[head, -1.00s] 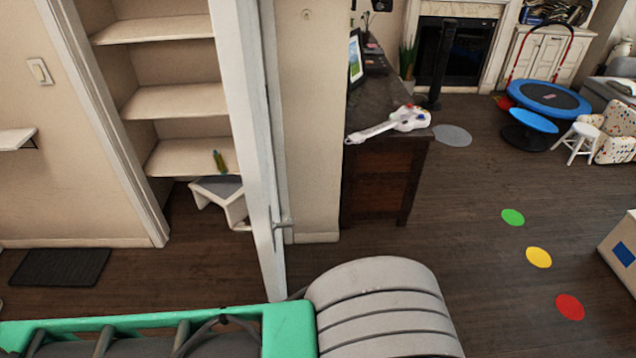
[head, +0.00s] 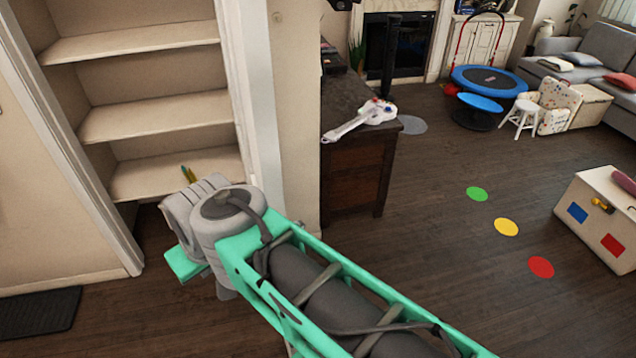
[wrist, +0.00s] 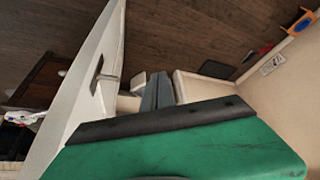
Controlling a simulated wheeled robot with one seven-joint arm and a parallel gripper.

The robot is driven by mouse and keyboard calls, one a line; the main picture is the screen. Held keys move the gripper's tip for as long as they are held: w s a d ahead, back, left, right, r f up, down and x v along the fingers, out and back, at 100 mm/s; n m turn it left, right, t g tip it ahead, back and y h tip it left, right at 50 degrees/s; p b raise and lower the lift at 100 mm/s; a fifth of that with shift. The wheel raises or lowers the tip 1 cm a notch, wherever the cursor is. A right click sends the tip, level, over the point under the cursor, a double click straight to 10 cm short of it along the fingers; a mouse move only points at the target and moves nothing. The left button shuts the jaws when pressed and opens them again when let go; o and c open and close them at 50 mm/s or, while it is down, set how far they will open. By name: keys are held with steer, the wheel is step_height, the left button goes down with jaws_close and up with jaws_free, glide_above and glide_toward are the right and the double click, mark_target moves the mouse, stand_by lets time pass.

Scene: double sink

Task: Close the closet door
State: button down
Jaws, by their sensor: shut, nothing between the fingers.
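The white closet door (head: 238,70) stands open and shows nearly edge-on in the head view, at the right side of the closet opening. My arm covers its lower part and handle there. In the wrist view the door (wrist: 85,105) slants along the left, with its metal lever handle (wrist: 99,75) visible. My gripper (wrist: 157,84) is in the middle of the wrist view, its grey fingers shut and empty. It lies to the right of the door in that picture; I cannot tell whether it touches anything. In the head view my arm hides the fingers.
The closet shelves (head: 155,122) are bare except for a small green-yellow item (head: 188,174) low down. A dark mat (head: 40,312) lies at left. A wooden cabinet with a toy guitar (head: 362,120) stands right of the door.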

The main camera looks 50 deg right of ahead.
steer(key=s+d+f+m+g+b, duration=0.1)
steer(key=s+d+f+m, duration=0.15)
steer(key=d, duration=0.55)
steer(key=s+d+f+m+g, duration=0.1)
steer(key=d+f+m, duration=0.2)
steer(key=d, duration=0.5)
steer(key=s+d+f+m+g+b, duration=0.1)
steer(key=s+d+f+m, duration=0.15)
steer(key=d, duration=0.55)
steer(key=w+d+r+n+t+y, duration=0.35)
steer(key=w+d+r+t, duration=0.2)
steer(key=d+r, duration=0.55)
steer(key=w+a+f+b, duration=0.4)
steer(key=w+a+f, duration=0.2)
steer(key=w+a, duration=0.1)
steer(key=shift+w+a+g, duration=0.15)
steer(key=shift+w+g, duration=0.2)
steer(key=shift+a+n+h, duration=0.1)
steer(key=shift+n+h, duration=0.15)
